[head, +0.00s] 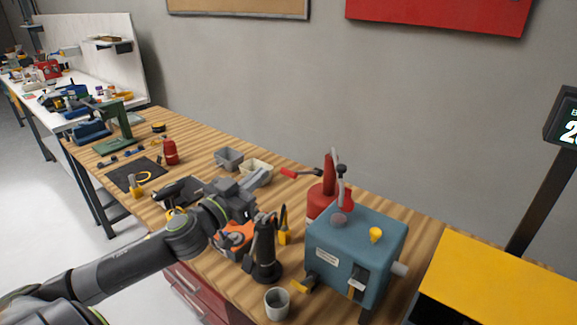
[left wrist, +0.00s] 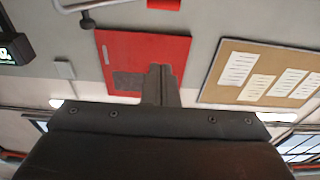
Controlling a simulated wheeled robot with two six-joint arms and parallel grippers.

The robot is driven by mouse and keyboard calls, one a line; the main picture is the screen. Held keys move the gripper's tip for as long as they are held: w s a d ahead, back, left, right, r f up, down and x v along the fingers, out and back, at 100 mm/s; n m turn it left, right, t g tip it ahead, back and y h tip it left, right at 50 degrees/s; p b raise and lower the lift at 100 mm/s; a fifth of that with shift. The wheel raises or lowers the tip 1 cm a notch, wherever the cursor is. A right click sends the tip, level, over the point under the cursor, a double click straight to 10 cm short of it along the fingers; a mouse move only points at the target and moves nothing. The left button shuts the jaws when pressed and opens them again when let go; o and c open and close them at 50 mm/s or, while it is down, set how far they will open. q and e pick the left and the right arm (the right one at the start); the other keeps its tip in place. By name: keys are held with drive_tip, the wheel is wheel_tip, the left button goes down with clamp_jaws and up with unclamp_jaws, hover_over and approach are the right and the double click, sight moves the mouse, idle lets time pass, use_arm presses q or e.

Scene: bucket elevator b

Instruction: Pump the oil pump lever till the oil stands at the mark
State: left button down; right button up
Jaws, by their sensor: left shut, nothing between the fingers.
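A red can-like body (head: 322,203) stands on the wooden bench behind a blue-teal box (head: 350,255), which hides its lower part. A dark lever with a red grip (head: 289,173) reaches left from near its top. I cannot tell for certain that this is the oil pump lever. No oil level or mark can be made out. My left gripper (head: 262,176) is shut and empty, just left of the red grip and apart from it in the picture. Its shut fingers also show in the left wrist view (left wrist: 161,84), with nothing between them. My right gripper is not in view.
A yellow-topped unit (head: 500,285) stands right.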

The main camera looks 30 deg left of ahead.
use_arm(q)
drive_tip(key=shift+w, duration=0.2)
drive_tip(key=w+r+p, duration=0.2)
drive_tip(key=w+p, duration=0.1)
drive_tip(key=w, duration=0.6)
drive_tip(key=f, duration=0.1)
drive_tip(key=f+p, duration=0.1)
drive_tip(key=f, duration=0.2)
drive_tip(key=shift+s+d+f, duration=0.15)
drive_tip(key=shift+d+f, duration=0.15)
drive_tip(key=shift+d, duration=0.05)
